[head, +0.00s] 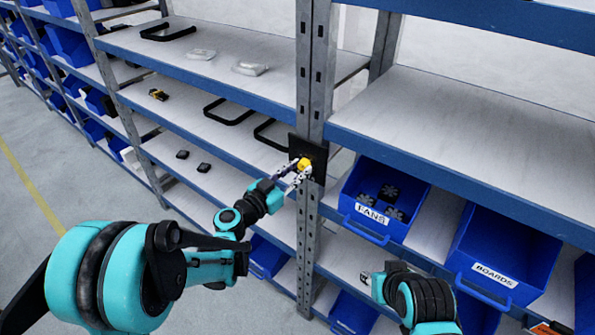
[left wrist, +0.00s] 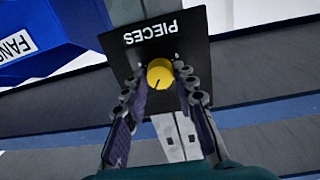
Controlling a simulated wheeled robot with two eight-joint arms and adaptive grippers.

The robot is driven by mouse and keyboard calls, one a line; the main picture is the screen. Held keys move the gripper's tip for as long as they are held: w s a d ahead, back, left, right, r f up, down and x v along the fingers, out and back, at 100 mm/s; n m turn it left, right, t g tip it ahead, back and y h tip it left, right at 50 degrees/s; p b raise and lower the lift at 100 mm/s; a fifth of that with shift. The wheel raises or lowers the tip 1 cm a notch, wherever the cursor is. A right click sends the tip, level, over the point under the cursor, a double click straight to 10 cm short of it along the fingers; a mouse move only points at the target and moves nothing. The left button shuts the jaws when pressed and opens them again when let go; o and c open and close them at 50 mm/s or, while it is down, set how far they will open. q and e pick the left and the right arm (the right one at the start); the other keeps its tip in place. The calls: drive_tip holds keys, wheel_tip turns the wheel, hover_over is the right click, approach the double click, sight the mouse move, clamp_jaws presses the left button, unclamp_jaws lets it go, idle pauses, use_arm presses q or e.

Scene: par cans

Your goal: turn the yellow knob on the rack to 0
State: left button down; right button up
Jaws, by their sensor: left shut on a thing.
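The yellow knob (head: 304,164) sits on a black plate (head: 317,150) fixed to the rack's upright post. In the left wrist view the knob (left wrist: 160,73) has a dark pointer mark running toward the lower left of the picture. The plate (left wrist: 125,57) reads PIECES upside down there; no numbers are legible. My left gripper (head: 294,172) is at the plate, its two fingers shut on either side of the knob. My right gripper (head: 371,281) is low in front of the rack, away from the knob; its fingers are too small to judge.
A blue FANS bin (head: 374,228) with dark fans stands on the shelf right of the post. A BOARDS bin (head: 497,284) is farther right. Black handles (head: 229,111) and small parts lie on the left shelves. Blue shelf edges (head: 225,82) flank the post.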

use_arm(q)
drive_tip(key=n+b, duration=0.1)
drive_tip(key=n, duration=0.3)
drive_tip(key=shift+f+b, duration=0.1)
drive_tip(key=shift+b, duration=0.2)
drive_tip(key=n+b, duration=0.1)
drive_tip(key=n, duration=0.2)
drive_tip(key=shift+n, duration=0.4)
drive_tip(key=n+b, duration=0.1)
drive_tip(key=n, duration=0.2)
drive_tip(key=shift+n+t, duration=0.3)
drive_tip(key=shift+n, duration=0.1)
drive_tip(key=n+b, duration=0.1)
drive_tip(key=n, duration=0.3)
drive_tip(key=shift+n, duration=0.4)
drive_tip(key=n, duration=0.4)
drive_tip(key=shift+d+n+t+y, duration=0.1)
drive_tip(key=shift+n+t+y, duration=0.2)
drive_tip(key=shift+n+y, duration=0.1)
drive_tip(key=n, duration=0.3)
drive_tip(key=shift+s+n, duration=0.1)
drive_tip(key=shift+n, duration=0.3)
drive_tip(key=n, duration=0.3)
drive_tip(key=shift+n+y, duration=0.3)
drive_tip(key=shift+n, duration=1.9)
